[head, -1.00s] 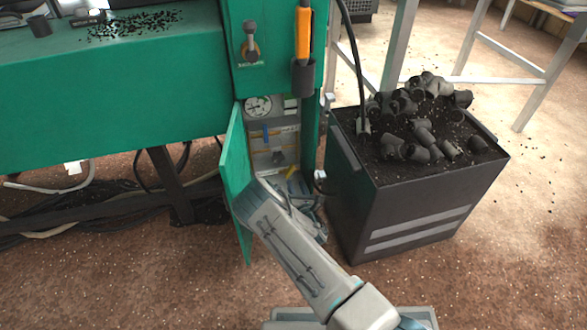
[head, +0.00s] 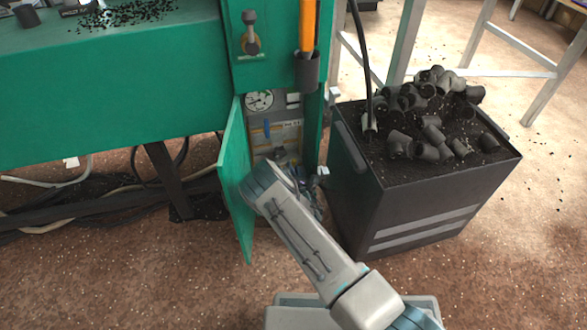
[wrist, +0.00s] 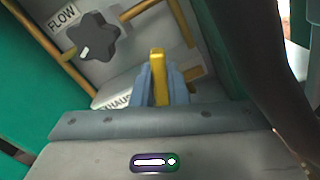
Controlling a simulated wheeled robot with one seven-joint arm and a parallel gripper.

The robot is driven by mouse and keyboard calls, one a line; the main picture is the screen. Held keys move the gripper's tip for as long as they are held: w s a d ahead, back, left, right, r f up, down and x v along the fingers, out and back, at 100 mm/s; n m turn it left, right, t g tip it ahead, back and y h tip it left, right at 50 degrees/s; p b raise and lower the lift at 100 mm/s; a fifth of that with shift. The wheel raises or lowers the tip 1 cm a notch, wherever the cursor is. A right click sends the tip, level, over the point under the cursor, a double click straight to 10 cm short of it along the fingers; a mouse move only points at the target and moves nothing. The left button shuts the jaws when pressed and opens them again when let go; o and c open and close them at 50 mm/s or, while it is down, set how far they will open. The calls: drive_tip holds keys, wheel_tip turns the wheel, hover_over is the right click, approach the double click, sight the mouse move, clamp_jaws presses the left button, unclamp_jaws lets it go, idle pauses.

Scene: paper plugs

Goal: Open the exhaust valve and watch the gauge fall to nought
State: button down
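The round white gauge (head: 260,101) sits at the top of the open green cabinet; its needle is too small to read. My gripper (wrist: 160,88) is inside the cabinet, and its blue-grey fingers stand on either side of an upright yellow lever (wrist: 157,68). I cannot tell whether they press on it. A white label (wrist: 113,98) reading "…HAUS…" is partly hidden beside the fingers. In the head view the fingers and lever are hidden behind my wrist.
A dark star knob (wrist: 93,40) sits by the "FLOW" label (wrist: 62,20). The cabinet door (head: 236,185) hangs open left of my arm. A dark bin (head: 415,205) heaped with black pipe fittings stands close on the right. A black hose (head: 359,50) drops into the bin.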

drive_tip(key=shift+d+m, duration=0.1)
drive_tip(key=shift+m, duration=0.2)
drive_tip(key=shift+w+d+f+m, duration=0.1)
drive_tip(key=shift+d+f+m, duration=0.05)
drive_tip(key=shift+m, duration=0.45)
drive_tip(key=shift+d+f+m, duration=0.1)
drive_tip(key=shift+d+m, duration=0.05)
drive_tip(key=shift+m, duration=0.45)
drive_tip(key=m, duration=0.3)
drive_tip(key=shift+d+f+m, duration=0.3)
drive_tip(key=shift+f+m, duration=0.05)
drive_tip(key=shift+m, duration=0.05)
drive_tip(key=m, duration=0.1)
drive_tip(key=f+m, duration=0.1)
drive_tip(key=m, duration=0.1)
drive_tip(key=shift+w+d, duration=0.1)
drive_tip(key=shift+d, duration=0.1)
drive_tip(key=shift+f+m, duration=0.2)
drive_tip(key=shift+m, duration=0.7)
drive_tip(key=shift+f+m, duration=0.15)
drive_tip(key=shift+m, duration=0.75)
drive_tip(key=c, duration=1.4)
unclamp_jaws()
drive_tip(key=shift+c, duration=0.2)
